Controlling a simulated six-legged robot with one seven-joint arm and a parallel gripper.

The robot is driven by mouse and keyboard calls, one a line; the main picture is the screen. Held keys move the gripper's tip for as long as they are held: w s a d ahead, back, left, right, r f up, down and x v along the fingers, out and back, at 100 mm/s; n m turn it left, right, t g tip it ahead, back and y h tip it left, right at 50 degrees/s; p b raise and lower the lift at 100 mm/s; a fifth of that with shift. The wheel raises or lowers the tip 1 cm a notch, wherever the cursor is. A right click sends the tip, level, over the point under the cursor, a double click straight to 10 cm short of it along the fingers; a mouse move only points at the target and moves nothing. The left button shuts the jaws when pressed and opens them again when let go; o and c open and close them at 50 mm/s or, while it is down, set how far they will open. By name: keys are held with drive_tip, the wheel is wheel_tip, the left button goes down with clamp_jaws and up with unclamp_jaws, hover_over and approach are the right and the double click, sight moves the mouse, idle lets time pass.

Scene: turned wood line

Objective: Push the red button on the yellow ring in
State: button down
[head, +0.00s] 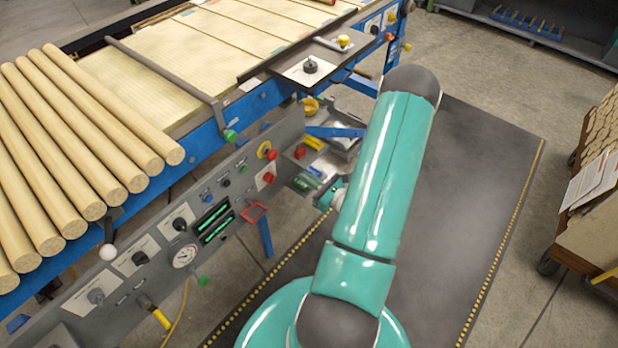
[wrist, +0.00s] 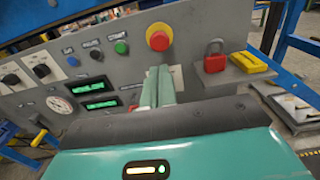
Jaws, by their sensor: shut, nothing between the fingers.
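The red button on its yellow ring (wrist: 159,39) sits on the grey control panel, above my fingertips in the wrist view. In the head view the red button (head: 266,152) is at the panel's right end. My gripper (wrist: 158,71) is shut and empty, its two fingers side by side and pointing at the panel just below the button. The fingers overlap a white label plate there. I cannot tell how far the tips are from the panel. In the head view my arm hides most of the gripper.
A red padlock (wrist: 214,60) and a yellow block (wrist: 248,62) lie right of the button. A green button (wrist: 121,47) and green displays (wrist: 90,86) are to its left. In the head view a red switch (head: 266,178) is below the button, and wooden rods (head: 75,130) lie left.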

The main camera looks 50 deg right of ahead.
sight(275, 156)
drive_tip(key=w, duration=1)
drive_tip(key=shift+w+a, duration=0.15)
drive_tip(key=shift+w, duration=0.2)
drive_tip(key=shift+w+r, duration=0.1)
drive_tip(key=shift+w, duration=0.9)
